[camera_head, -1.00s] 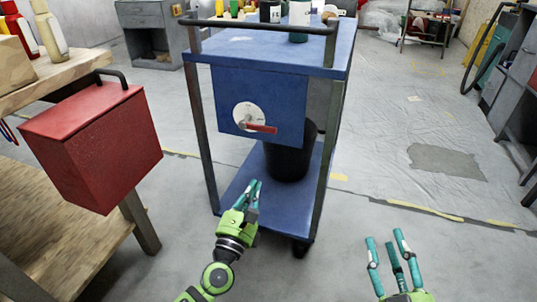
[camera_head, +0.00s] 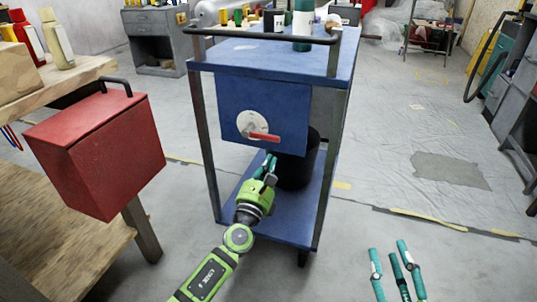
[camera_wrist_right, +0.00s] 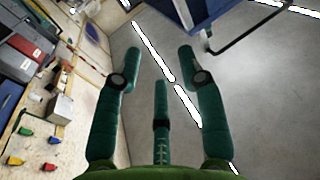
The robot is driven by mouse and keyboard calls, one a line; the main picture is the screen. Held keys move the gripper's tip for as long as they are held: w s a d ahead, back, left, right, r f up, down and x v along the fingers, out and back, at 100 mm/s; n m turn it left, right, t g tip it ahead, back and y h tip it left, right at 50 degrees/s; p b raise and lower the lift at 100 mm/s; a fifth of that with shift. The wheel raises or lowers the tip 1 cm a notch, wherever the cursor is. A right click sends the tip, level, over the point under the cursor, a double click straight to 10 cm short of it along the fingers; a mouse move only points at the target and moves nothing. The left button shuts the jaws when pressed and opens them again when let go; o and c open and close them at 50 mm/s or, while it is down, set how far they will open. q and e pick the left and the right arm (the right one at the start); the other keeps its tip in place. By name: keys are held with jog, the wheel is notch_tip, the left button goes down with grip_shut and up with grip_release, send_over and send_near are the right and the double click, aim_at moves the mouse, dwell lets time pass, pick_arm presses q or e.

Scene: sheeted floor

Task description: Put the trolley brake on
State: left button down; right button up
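The blue trolley (camera_head: 300,58) stands in the middle of the head view. On its front panel is a white round dial (camera_head: 246,123) with a red brake lever (camera_head: 264,137) pointing right and slightly down. My left gripper (camera_head: 267,168) is just below the lever, in front of the lower shelf and apart from the lever as far as I can see. Its fingers look close together, and their gap is hard to make out. My right gripper (camera_head: 392,262) is low at the right, over the floor, with fingers spread and empty. It also shows open in the right wrist view (camera_wrist_right: 162,70).
A red box (camera_head: 95,150) hangs at the wooden bench (camera_head: 70,215) on the left. A black bin (camera_head: 298,165) stands on the trolley's lower shelf. Bottles and cans stand on the trolley top.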

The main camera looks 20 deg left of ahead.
jog(key=s+d+f+g+h+p, duration=0.1)
jog(key=s+d+f+g+h, duration=0.1)
jog(key=f+g, duration=0.3)
jog(key=s+d+f+m+g+h+p, duration=0.1)
jog(key=s+d+f+g, duration=0.3)
jog(key=f, duration=0.6)
jog(key=shift+f+m+g+h+p, duration=0.3)
jog(key=shift+g+h+p, duration=0.1)
jog(key=shift+h, duration=0.2)
